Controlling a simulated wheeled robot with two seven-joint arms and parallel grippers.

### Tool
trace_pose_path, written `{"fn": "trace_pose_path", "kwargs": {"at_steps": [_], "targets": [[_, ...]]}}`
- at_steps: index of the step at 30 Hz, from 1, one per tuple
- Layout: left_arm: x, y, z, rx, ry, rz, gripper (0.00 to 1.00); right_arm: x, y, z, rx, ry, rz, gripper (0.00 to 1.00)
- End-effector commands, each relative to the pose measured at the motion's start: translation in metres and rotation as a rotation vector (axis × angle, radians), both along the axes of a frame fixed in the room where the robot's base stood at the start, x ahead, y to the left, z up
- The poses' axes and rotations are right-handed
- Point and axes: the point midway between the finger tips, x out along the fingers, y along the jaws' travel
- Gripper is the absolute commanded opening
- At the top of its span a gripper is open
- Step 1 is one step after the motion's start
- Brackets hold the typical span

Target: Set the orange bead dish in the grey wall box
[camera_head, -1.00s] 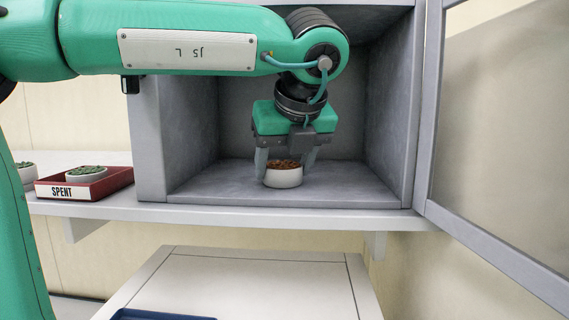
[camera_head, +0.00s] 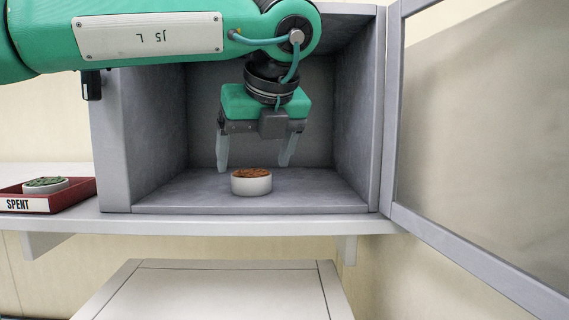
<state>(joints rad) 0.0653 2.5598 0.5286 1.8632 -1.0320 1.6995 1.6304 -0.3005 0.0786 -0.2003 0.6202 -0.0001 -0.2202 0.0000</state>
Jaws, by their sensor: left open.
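The orange bead dish (camera_head: 251,184) is a small white bowl filled with orange beads. It stands upright on the floor of the grey wall box (camera_head: 152,205), near the front and a little left of the middle. My left gripper (camera_head: 254,168) is open inside the box, just above and behind the dish. Its two fingers are spread wider than the dish and appear clear of it. My right gripper is not in view.
The box's door (camera_head: 393,110) stands open on the right. On the shelf (camera_head: 220,224) at left is a red tray (camera_head: 72,195) labelled SPENT, holding a dish of green beads (camera_head: 45,186). A white surface (camera_head: 215,292) below is bare where visible.

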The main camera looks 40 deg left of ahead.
Motion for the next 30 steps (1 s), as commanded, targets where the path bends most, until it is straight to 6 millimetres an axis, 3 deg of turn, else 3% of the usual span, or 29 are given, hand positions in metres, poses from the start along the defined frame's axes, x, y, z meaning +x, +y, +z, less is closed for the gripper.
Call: {"fn": "trace_pose_path", "kwargs": {"at_steps": [2,18,30], "targets": [[-0.004,-0.009,0.012,-0.003,-0.001,-0.001,0.80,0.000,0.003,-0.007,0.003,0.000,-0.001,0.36],[-0.047,-0.091,0.013,0.000,0.004,-0.003,0.80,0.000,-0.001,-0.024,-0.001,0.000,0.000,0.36],[-0.060,-0.114,0.014,-0.001,0.003,0.000,0.80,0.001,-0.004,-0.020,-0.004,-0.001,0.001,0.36]]}}
